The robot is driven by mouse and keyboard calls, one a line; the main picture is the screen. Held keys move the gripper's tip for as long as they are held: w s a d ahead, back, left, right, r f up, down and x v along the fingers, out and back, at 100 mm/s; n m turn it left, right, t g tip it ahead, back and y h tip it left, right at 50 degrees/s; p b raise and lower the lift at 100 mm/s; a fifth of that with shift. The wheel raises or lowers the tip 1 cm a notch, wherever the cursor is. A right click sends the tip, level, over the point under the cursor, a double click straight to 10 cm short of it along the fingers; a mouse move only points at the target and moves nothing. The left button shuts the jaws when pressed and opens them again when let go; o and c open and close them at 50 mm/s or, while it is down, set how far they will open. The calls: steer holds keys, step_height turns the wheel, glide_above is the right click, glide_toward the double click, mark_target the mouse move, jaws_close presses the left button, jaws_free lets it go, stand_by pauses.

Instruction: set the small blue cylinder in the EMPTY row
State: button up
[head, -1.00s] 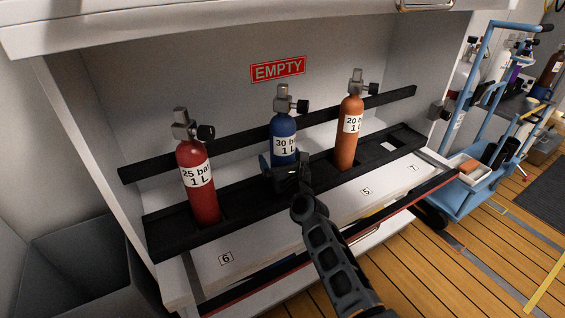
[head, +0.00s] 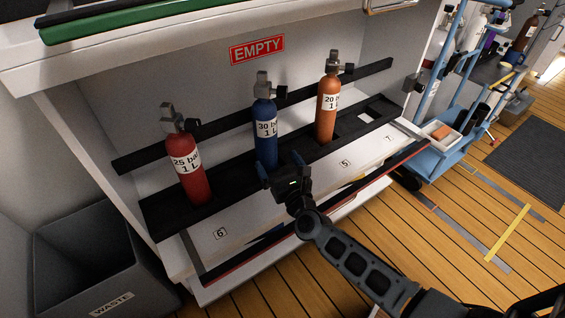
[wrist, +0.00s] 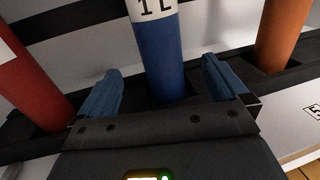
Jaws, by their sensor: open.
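The small blue cylinder (head: 265,130), labelled 30 bar 1 L, stands upright in the black rack under the red EMPTY sign (head: 257,49), between a red and an orange cylinder. My gripper (head: 281,166) is in front of its lower part, open. In the wrist view the blue cylinder (wrist: 160,60) rises beyond and between the two blue fingers of my gripper (wrist: 165,90), with no finger seen touching it. Its base is partly hidden by my gripper in the wrist view.
The red cylinder (head: 186,165) stands left and the orange cylinder (head: 328,105) right in the same black rack (head: 160,212). A grey WASTE bin (head: 90,265) is at lower left. A blue trolley (head: 447,140) stands right of the shelf.

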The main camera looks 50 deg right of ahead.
steer(key=shift+s+a, duration=0.1)
steer(key=shift+s, duration=0.1)
steer(key=s+a+r+n+y, duration=0.2)
steer(key=s+a+n, duration=0.1)
steer(key=s+n, duration=0.45)
steer(key=s+a+r+n+t+y, duration=0.1)
steer(key=s+a+r+n+y, duration=0.1)
steer(key=s+n, duration=0.6)
steer(key=s+a+r+n+y, duration=0.1)
steer(key=s+a+n+y, duration=0.15)
steer(key=s+n, duration=0.5)
steer(key=s+a+r+n+g+y, duration=0.1)
steer(key=s+a+r+n+g, duration=0.1)
steer(key=s+a+r+n, duration=1)
steer(key=s+a+n, duration=0.1)
steer(key=n, duration=0.5)
steer(key=shift+y, duration=0.35)
